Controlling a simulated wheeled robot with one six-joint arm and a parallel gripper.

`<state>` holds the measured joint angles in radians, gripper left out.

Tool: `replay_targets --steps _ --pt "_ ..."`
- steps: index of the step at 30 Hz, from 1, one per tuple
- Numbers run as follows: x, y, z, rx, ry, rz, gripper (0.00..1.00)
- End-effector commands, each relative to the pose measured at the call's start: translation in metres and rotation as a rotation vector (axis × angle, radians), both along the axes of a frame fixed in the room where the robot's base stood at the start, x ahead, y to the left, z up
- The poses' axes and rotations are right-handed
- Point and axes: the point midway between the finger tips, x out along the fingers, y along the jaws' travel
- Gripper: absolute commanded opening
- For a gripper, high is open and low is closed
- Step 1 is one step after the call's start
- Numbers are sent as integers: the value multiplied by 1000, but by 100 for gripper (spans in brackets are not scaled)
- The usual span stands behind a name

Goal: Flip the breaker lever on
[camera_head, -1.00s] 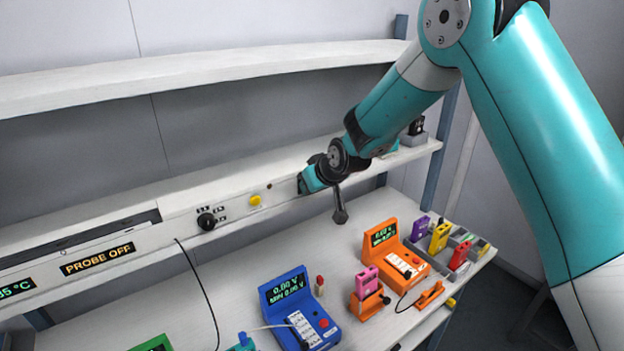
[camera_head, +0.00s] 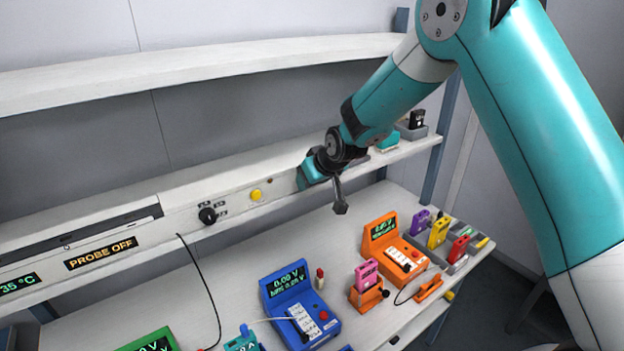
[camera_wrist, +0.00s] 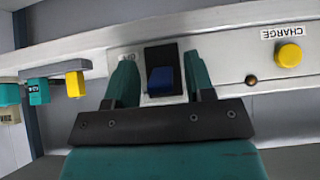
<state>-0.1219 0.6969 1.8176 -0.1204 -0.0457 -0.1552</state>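The breaker lever (camera_wrist: 160,80) is a small blue lever in a black housing (camera_wrist: 161,55) on the white shelf-edge panel. In the wrist view it sits between the two teal fingers of my gripper (camera_wrist: 160,62). The fingers are apart, one on each side, with a gap between each finger and the lever. In the head view my gripper (camera_head: 312,172) is at the panel, right of the yellow button, and hides the lever. I cannot tell the lever's on or off position for sure.
A yellow button (camera_wrist: 289,55) labelled CHARGE and a black knob (camera_head: 208,215) are on the same panel. A display (camera_head: 101,253) reads PROBE OFF. Below, the bench holds a blue meter (camera_head: 300,305), an orange meter (camera_head: 393,248) and coloured cells. A yellow block (camera_wrist: 75,83) shows left of the fingers.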

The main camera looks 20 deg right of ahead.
Motion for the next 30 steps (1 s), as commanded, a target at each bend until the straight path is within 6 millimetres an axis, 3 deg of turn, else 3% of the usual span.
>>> replay_targets --steps 5,11,24,30 --pt "-1 0 2 1 -2 0 49" --pt "-17 -6 21 0 -5 0 49" --pt "-79 -26 100 1 -7 -1 49" --pt "-98 -32 125 0 -2 -1 49"
